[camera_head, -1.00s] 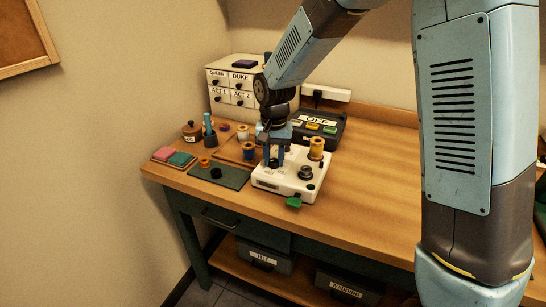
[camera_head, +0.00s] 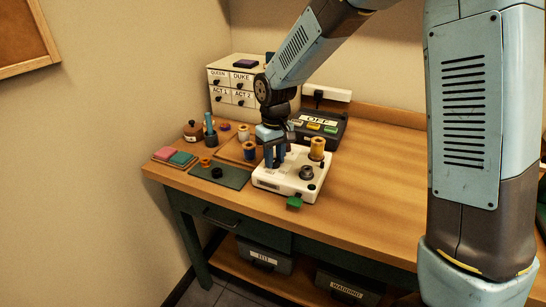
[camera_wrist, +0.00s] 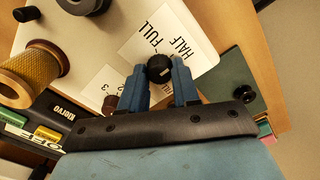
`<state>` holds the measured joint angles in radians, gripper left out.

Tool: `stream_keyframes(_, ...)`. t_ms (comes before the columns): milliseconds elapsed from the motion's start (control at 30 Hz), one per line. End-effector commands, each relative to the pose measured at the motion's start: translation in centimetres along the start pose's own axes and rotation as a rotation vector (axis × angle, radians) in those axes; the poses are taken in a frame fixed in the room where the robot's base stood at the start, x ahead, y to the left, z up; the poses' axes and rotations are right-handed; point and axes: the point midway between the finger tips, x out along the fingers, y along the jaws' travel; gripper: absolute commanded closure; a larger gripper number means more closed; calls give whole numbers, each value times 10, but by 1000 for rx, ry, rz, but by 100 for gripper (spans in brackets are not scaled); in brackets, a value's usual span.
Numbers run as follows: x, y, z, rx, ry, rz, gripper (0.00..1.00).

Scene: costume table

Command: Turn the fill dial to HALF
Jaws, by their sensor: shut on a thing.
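The white machine (camera_head: 268,184) with the fill dial stands near the table's front edge. The fill dial (camera_wrist: 160,67) is a small round black knob beside the printed words FULL and HALF in the wrist view. My gripper (camera_head: 274,160) points down over the machine's back left part. In the wrist view its two blue fingers (camera_wrist: 160,82) are shut on the dial, one on each side. A label (camera_wrist: 172,40) carries FULL and HALF; its other end is hidden by the fingers. I cannot tell which word the dial points to. In the head view the fingers hide the dial.
A black OFF box (camera_head: 318,127) stands behind. A dark green mat (camera_head: 231,178) lies left. The table is clear to the right.

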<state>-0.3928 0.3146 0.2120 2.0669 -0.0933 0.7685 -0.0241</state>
Motion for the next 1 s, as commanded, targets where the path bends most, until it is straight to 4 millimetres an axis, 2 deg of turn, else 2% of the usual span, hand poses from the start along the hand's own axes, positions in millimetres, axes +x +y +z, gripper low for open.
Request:
stream_keyframes(533, 0, 2, 0, -24, 1, 2, 100)
stream_keyframes(567, 0, 2, 0, -24, 1, 2, 68)
stream_keyframes(800, 0, 2, 0, -24, 0, 1, 45)
stream_keyframes(1000, 0, 1, 0, -25, 0, 1, 44)
